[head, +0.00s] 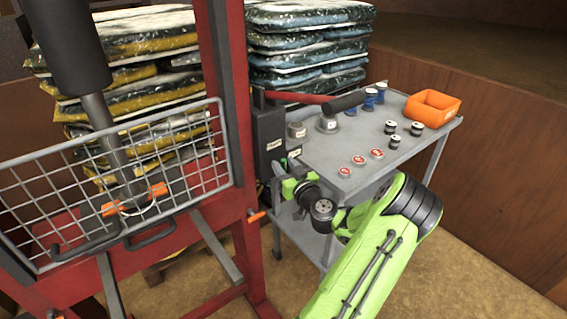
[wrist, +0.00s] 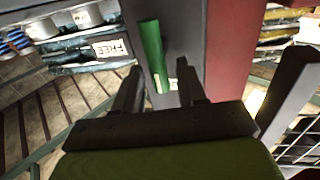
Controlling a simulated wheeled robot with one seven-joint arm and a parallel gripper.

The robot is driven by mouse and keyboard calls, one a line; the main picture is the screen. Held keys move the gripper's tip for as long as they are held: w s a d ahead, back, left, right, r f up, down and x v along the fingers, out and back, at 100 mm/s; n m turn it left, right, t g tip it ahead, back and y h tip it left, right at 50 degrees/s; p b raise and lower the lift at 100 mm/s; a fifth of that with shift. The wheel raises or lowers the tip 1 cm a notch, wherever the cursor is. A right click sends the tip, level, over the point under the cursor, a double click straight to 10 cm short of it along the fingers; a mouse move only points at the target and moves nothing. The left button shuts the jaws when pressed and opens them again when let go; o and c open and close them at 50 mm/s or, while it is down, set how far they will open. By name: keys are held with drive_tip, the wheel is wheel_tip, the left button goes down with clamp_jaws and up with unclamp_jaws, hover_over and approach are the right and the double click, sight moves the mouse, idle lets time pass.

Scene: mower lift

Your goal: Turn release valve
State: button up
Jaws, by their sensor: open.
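The release valve shows as a green handle (wrist: 153,50) in the wrist view, on the face of a dark grey pump block (wrist: 180,25). My gripper (wrist: 158,85) is open, with one dark finger on each side of the lower part of the green handle. I cannot tell whether either finger touches it. In the head view the dark pump block (head: 268,130) stands beside the red press frame, and a bit of green (head: 278,169) shows at its lower side. My gripper's fingers are largely hidden there behind my wrist.
A grey cart (head: 330,165) with red, black and blue-topped items and an orange bin (head: 432,108) stands right of the block. A red press frame (head: 232,90) and wire guard (head: 110,180) stand left. Stacked bags (head: 305,45) are behind. A label (wrist: 110,48) reads FREE.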

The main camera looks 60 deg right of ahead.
drive_tip(key=shift+w+d, duration=0.3)
drive_tip(key=shift+w, duration=0.1)
clamp_jaws()
